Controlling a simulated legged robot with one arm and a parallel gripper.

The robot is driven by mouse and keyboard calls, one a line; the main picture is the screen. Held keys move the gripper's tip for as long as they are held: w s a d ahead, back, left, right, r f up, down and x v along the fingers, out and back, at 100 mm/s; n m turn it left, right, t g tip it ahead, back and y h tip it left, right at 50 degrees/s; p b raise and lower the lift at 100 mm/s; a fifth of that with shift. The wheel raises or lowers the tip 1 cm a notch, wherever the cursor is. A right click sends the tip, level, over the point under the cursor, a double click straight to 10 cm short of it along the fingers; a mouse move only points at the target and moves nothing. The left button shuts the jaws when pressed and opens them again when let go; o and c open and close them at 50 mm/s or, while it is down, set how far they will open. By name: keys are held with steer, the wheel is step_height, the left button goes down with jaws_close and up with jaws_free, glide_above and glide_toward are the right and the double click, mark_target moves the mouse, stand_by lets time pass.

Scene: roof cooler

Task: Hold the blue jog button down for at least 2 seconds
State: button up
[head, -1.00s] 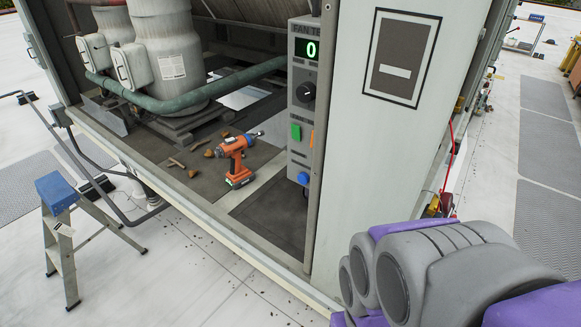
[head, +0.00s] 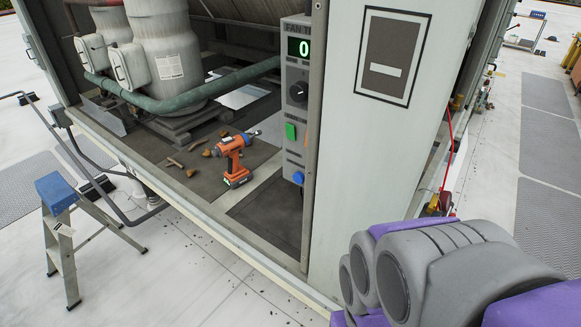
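The blue jog button (head: 298,178) sits at the bottom of the grey fan control box (head: 294,158), partly cut off by the cabinet's door post. Above it are a green button (head: 290,131), a black dial (head: 298,93) and a display (head: 299,48) that reads 0. A sliver of an orange part shows at the post's edge. My arm, grey and purple, fills the lower right corner, well apart from the box. My gripper is not in view.
An orange cordless drill (head: 233,158) and brown debris lie on the cabinet floor. A white panel (head: 372,150) stands between my arm and the box. A blue-topped stepladder (head: 60,225) stands at left. Green pipe (head: 190,100) and tanks are inside. Floor in front is clear.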

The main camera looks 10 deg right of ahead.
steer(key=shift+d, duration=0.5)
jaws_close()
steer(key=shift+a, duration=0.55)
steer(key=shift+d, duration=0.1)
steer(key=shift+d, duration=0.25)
